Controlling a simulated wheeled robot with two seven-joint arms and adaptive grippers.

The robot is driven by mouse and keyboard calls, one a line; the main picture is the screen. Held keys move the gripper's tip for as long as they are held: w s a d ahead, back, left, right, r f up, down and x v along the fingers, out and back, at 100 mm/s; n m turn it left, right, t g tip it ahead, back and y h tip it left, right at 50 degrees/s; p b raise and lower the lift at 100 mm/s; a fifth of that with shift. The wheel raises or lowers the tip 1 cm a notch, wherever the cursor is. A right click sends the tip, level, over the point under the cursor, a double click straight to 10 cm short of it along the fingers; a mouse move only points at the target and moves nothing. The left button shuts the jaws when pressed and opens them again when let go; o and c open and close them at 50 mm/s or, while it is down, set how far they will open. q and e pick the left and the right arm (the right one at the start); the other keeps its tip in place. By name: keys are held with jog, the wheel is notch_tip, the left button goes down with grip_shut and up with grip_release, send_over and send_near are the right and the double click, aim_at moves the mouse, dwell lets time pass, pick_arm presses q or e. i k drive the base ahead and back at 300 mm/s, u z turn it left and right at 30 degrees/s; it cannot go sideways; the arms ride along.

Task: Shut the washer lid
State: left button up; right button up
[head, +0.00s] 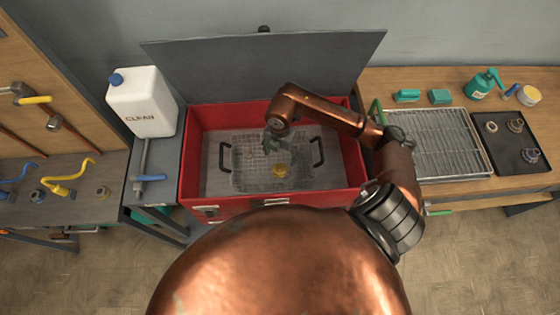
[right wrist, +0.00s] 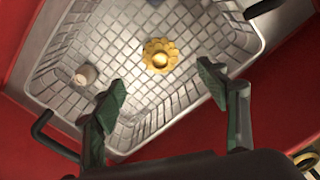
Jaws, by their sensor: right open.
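The red washer (head: 355,165) stands in the middle of the head view. Its grey lid (head: 265,65) is raised and leans up at the back. Inside the tub lies a wire basket (head: 240,183) with two dark handles. A yellow flower-shaped part (right wrist: 160,55) and a small pale cylinder (right wrist: 85,75) lie in the basket in the right wrist view. My right gripper (head: 275,152) reaches into the tub over the basket. It is open and empty, with its fingers (right wrist: 162,88) apart and short of the yellow part. My left gripper is not in view.
A white jug (head: 142,102) stands left of the washer, near a brush with a blue end (head: 148,178). Hooks and tools lie on the left bench (head: 90,212).

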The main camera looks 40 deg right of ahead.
aim_at(248, 65)
jog(key=z, duration=0.7)
